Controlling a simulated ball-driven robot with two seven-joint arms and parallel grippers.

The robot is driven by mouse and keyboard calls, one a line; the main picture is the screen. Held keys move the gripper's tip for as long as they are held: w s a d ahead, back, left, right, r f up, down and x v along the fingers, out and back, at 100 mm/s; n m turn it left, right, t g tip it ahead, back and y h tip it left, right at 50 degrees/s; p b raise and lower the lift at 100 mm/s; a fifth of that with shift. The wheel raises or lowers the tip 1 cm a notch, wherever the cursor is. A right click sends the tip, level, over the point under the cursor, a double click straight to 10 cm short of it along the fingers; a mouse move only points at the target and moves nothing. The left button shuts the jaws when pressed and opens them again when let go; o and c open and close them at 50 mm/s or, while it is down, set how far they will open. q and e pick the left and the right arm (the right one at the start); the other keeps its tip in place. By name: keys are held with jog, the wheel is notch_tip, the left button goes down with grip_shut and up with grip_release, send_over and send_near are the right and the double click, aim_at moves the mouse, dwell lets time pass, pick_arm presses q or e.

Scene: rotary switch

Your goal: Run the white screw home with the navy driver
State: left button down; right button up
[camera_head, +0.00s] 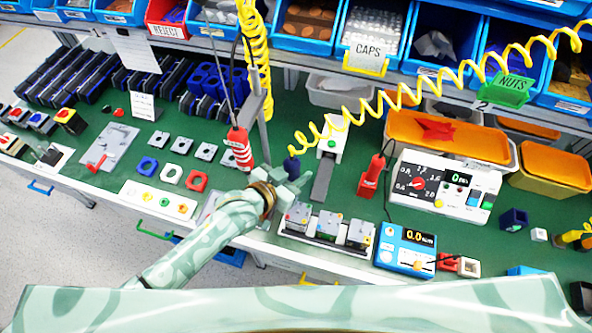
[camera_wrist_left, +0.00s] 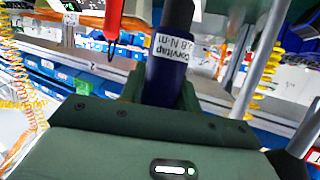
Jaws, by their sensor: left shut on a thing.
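My left gripper (camera_head: 290,182) is at the middle of the green bench, behind the white fixture (camera_head: 283,228). It is shut on the navy driver (camera_head: 292,164), which hangs from a yellow coiled cord. In the left wrist view the navy driver (camera_wrist_left: 163,80) stands between the fingers with a white label. Its tip is hidden. Three grey switch units, the left one (camera_head: 298,214), the middle one (camera_head: 328,224) and the right one (camera_head: 360,234), sit in the fixture. The white screw is too small to make out. My right gripper is not in view.
A red driver (camera_head: 371,177) stands right of the gripper, and a red striped tool (camera_head: 240,148) hangs at its left. A white meter (camera_head: 405,213) and a blue torque display (camera_head: 390,252) are at the right. Blue bins (camera_head: 307,45) line the back.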

pick_arm(q)
jog(key=shift+f+b, duration=0.4)
jog(key=shift+f, duration=0.15)
dwell(0.4)
jog(key=shift+f, duration=0.45)
dwell(1.6)
jog(key=shift+r, duration=0.15)
notch_tip(320, 180, up, 4)
jog(key=p, duration=0.5)
jog(key=shift+r, duration=0.25)
jog(key=shift+f, duration=0.1)
